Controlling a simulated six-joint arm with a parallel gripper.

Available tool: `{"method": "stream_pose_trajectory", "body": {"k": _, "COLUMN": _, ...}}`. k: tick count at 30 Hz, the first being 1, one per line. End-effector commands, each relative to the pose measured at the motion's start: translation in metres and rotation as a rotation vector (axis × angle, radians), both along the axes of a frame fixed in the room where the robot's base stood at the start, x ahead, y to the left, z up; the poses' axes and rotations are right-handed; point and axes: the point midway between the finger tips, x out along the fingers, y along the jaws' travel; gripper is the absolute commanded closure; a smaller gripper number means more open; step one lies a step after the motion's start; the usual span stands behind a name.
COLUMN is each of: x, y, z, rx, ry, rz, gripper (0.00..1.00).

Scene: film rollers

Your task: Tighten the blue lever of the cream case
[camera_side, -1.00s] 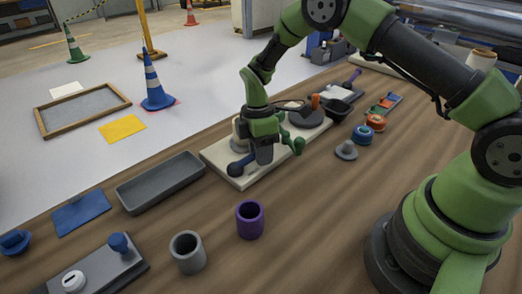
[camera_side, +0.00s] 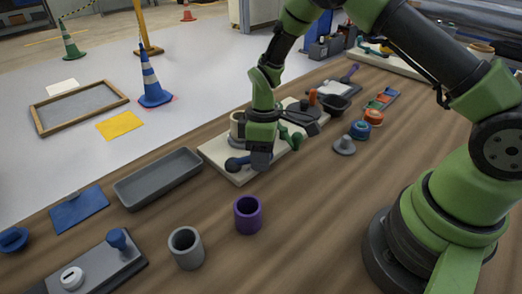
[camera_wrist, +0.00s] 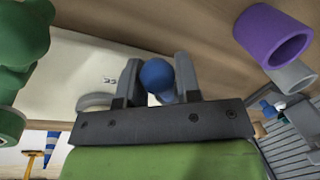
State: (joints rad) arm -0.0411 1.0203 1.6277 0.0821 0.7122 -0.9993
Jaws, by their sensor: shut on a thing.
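The cream case (camera_side: 216,158) lies flat on the wooden bench, with a pale round part on top near its left end. Its blue lever ends in a round ball (camera_side: 235,164), which pokes out to the left of my gripper (camera_side: 258,164) in the side view. My gripper is low over the case's near left end. In the wrist view the blue ball (camera_wrist: 157,76) sits between the two grey fingers of my gripper (camera_wrist: 158,80), which are shut on the lever. The lever's shaft is mostly hidden by the fingers.
A green lever (camera_side: 295,140) stands close to the right of my gripper. A purple cup (camera_side: 248,215) and a grey cup (camera_side: 186,248) stand in front of the case. An empty grey tray (camera_side: 158,180) lies to its left.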

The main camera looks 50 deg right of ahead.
Motion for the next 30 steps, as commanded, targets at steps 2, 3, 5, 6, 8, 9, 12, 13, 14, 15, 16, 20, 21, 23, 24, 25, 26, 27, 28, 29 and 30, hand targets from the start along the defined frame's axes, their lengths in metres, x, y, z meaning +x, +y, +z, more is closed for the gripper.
{"method": "stream_pose_trajectory", "body": {"k": 2, "x": -0.003, "y": 0.005, "z": 0.001, "rx": 0.0, "ry": -0.001, "rz": -0.072, "gripper": 1.0}}
{"method": "stream_pose_trajectory", "body": {"k": 3, "x": -0.005, "y": 0.006, "z": 0.0, "rx": 0.0, "ry": 0.0, "rz": -0.11, "gripper": 1.0}}
{"method": "stream_pose_trajectory", "body": {"k": 5, "x": -0.007, "y": 0.009, "z": 0.0, "rx": 0.0, "ry": 0.0, "rz": -0.167, "gripper": 1.0}}
{"method": "stream_pose_trajectory", "body": {"k": 6, "x": -0.007, "y": 0.012, "z": 0.001, "rx": 0.001, "ry": -0.001, "rz": -0.205, "gripper": 1.0}}
{"method": "stream_pose_trajectory", "body": {"k": 8, "x": -0.009, "y": 0.015, "z": 0.001, "rx": 0.001, "ry": -0.002, "rz": -0.259, "gripper": 1.0}}
{"method": "stream_pose_trajectory", "body": {"k": 9, "x": -0.01, "y": 0.017, "z": 0.001, "rx": 0.001, "ry": -0.001, "rz": -0.294, "gripper": 1.0}}
{"method": "stream_pose_trajectory", "body": {"k": 12, "x": -0.012, "y": 0.022, "z": 0.0, "rx": 0.0, "ry": -0.001, "rz": -0.38, "gripper": 1.0}}
{"method": "stream_pose_trajectory", "body": {"k": 13, "x": -0.012, "y": 0.023, "z": 0.0, "rx": 0.0, "ry": -0.002, "rz": -0.401, "gripper": 1.0}}
{"method": "stream_pose_trajectory", "body": {"k": 14, "x": -0.012, "y": 0.025, "z": 0.0, "rx": 0.0, "ry": -0.002, "rz": -0.423, "gripper": 1.0}}
{"method": "stream_pose_trajectory", "body": {"k": 15, "x": -0.013, "y": 0.026, "z": 0.0, "rx": 0.001, "ry": -0.001, "rz": -0.453, "gripper": 1.0}}
{"method": "stream_pose_trajectory", "body": {"k": 16, "x": -0.013, "y": 0.028, "z": 0.0, "rx": 0.0, "ry": -0.002, "rz": -0.473, "gripper": 1.0}}
{"method": "stream_pose_trajectory", "body": {"k": 20, "x": -0.014, "y": 0.032, "z": 0.0, "rx": 0.001, "ry": -0.003, "rz": -0.55, "gripper": 1.0}}
{"method": "stream_pose_trajectory", "body": {"k": 21, "x": -0.014, "y": 0.033, "z": 0.001, "rx": 0.001, "ry": -0.003, "rz": -0.569, "gripper": 1.0}}
{"method": "stream_pose_trajectory", "body": {"k": 23, "x": -0.014, "y": 0.035, "z": 0.0, "rx": 0.001, "ry": -0.003, "rz": -0.593, "gripper": 1.0}}
{"method": "stream_pose_trajectory", "body": {"k": 24, "x": -0.014, "y": 0.036, "z": 0.001, "rx": 0.001, "ry": -0.002, "rz": -0.609, "gripper": 1.0}}
{"method": "stream_pose_trajectory", "body": {"k": 25, "x": -0.014, "y": 0.037, "z": 0.001, "rx": 0.001, "ry": -0.002, "rz": -0.618, "gripper": 1.0}}
{"method": "stream_pose_trajectory", "body": {"k": 26, "x": -0.014, "y": 0.037, "z": 0.0, "rx": 0.001, "ry": -0.002, "rz": -0.627, "gripper": 1.0}}
{"method": "stream_pose_trajectory", "body": {"k": 27, "x": -0.014, "y": 0.038, "z": 0.001, "rx": 0.001, "ry": -0.004, "rz": -0.637, "gripper": 1.0}}
{"method": "stream_pose_trajectory", "body": {"k": 28, "x": -0.014, "y": 0.038, "z": 0.001, "rx": 0.001, "ry": -0.004, "rz": -0.643, "gripper": 1.0}}
{"method": "stream_pose_trajectory", "body": {"k": 29, "x": -0.014, "y": 0.038, "z": 0.001, "rx": 0.001, "ry": -0.004, "rz": -0.649, "gripper": 1.0}}
{"method": "stream_pose_trajectory", "body": {"k": 30, "x": -0.014, "y": 0.039, "z": 0.001, "rx": 0.002, "ry": -0.005, "rz": -0.654, "gripper": 1.0}}
